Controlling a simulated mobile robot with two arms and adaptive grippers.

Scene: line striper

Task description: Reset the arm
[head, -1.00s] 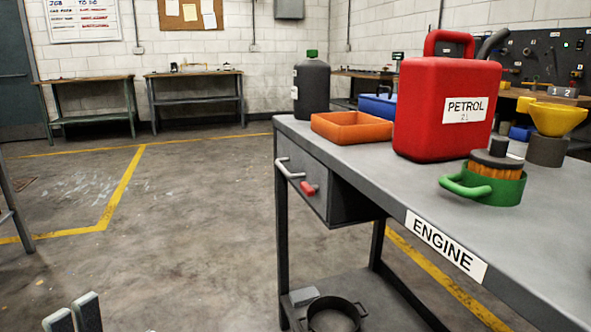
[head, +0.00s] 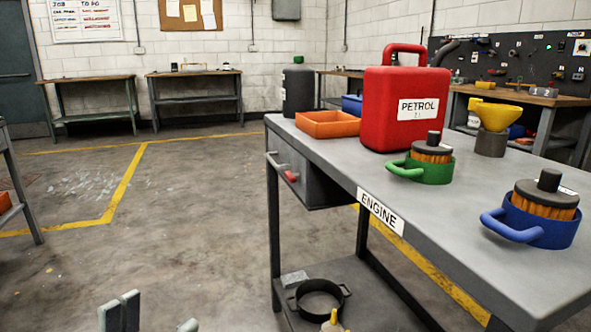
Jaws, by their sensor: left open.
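My left gripper (head: 152,319) shows only by its fingertips at the bottom edge, left of centre. It is open, with a gap between the fingers and nothing seen between them. It is over the concrete floor, apart from the grey workbench (head: 335,165) marked ENGINE. The rest of my left arm is out of the picture, and my right gripper is not in view.
The bench holds a red petrol can (head: 405,125), an orange tray (head: 327,124), a dark bottle (head: 298,92), a green-handled filter holder (head: 429,171) and a blue one (head: 535,228). A black ring pan (head: 320,300) lies on its lower shelf. Floor to the left is open.

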